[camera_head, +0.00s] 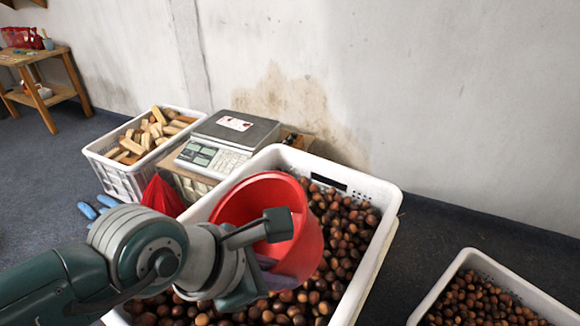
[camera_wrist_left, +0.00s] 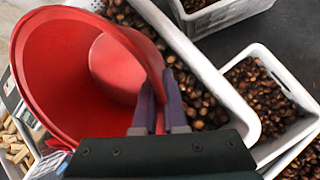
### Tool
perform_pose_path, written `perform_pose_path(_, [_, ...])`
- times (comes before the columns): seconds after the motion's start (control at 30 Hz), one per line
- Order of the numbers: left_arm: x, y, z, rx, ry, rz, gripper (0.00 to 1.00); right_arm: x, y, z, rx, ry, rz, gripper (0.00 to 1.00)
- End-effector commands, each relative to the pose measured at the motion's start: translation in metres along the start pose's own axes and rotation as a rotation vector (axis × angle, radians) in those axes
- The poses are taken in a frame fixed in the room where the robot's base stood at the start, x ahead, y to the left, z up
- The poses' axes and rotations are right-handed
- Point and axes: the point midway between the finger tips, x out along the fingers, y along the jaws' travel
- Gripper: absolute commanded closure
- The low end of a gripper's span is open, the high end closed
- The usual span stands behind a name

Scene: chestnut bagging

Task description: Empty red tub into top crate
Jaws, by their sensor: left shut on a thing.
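The red tub (camera_head: 268,200) hangs tilted over the big white crate of chestnuts, the top crate (camera_head: 378,190). My left gripper (camera_head: 276,250) is shut on the tub's wall at its near right side. In the left wrist view, the gripper's purple fingers (camera_wrist_left: 160,110) pinch the rim of the tub (camera_wrist_left: 60,75). The tub's mouth is turned partly towards that camera, and the inside that shows is bare red. Chestnuts (camera_head: 345,225) fill the crate around and below the tub. The tub and my arm hide part of the crate. My right gripper is not in view.
A scale (camera_head: 228,135) stands behind the crate, beside a white crate of wood blocks (camera_head: 122,180). A red bag-like thing (camera_head: 162,195) sits left of the tub. Another chestnut crate (camera_head: 470,258) is at lower right. A wooden table (camera_head: 38,60) stands far left.

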Motion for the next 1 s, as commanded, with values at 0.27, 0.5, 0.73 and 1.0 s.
perform_pose_path(0.27, [-0.011, 0.004, 0.002, 0.078, 0.387, -0.024, 1.0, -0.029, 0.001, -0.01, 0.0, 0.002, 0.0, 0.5])
perform_pose_path(0.5, [-0.021, 0.003, 0.003, 0.096, 0.509, -0.032, 1.0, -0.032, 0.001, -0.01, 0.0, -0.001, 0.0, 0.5])
perform_pose_path(0.73, [-0.051, -0.01, 0.014, 0.097, 0.515, -0.034, 1.0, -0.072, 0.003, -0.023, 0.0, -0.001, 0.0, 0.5])
perform_pose_path(1.0, [-0.081, -0.027, 0.026, 0.096, 0.512, -0.036, 1.0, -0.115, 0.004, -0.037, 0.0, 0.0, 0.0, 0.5])
